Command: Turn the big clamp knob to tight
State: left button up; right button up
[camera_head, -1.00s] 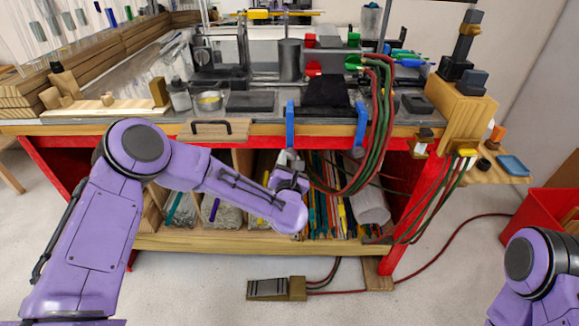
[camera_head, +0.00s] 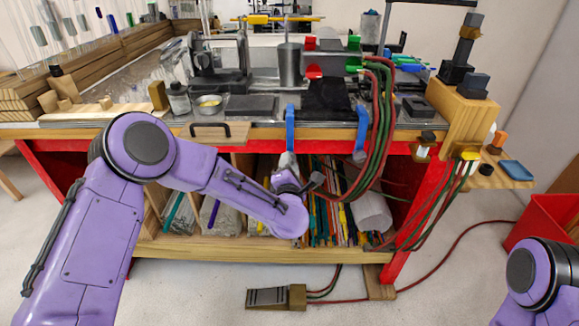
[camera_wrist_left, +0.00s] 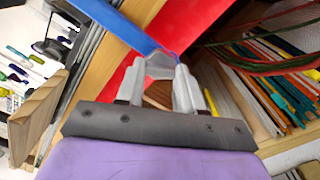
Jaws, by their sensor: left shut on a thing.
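Two blue clamps hang at the bench's front edge, a left one (camera_head: 290,128) and a right one (camera_head: 362,128). My left gripper (camera_head: 288,160) is at the lower end of the left clamp, below the bench top. In the left wrist view, the gripper's grey fingers (camera_wrist_left: 163,85) close around the end of the blue clamp (camera_wrist_left: 120,22). The gripper is shut on the knob there, which the fingers mostly hide; its turn angle cannot be read. My right arm shows only at the lower right, its gripper out of frame.
Red and green hoses (camera_head: 383,110) hang just right of the right clamp. Coloured rods (camera_head: 328,210) fill the shelf below. A foot pedal (camera_head: 275,296) lies on the floor.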

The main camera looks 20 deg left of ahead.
pick_arm(q)
jog(key=shift+f, duration=0.1)
dwell(0.3)
jog(key=o, duration=1)
jog(key=shift+o, duration=0.2)
jog(key=b+v, duration=0.2)
jog(key=v, duration=0.8)
jog(key=shift+s+b, duration=0.3)
jog(key=shift+d, duration=0.1)
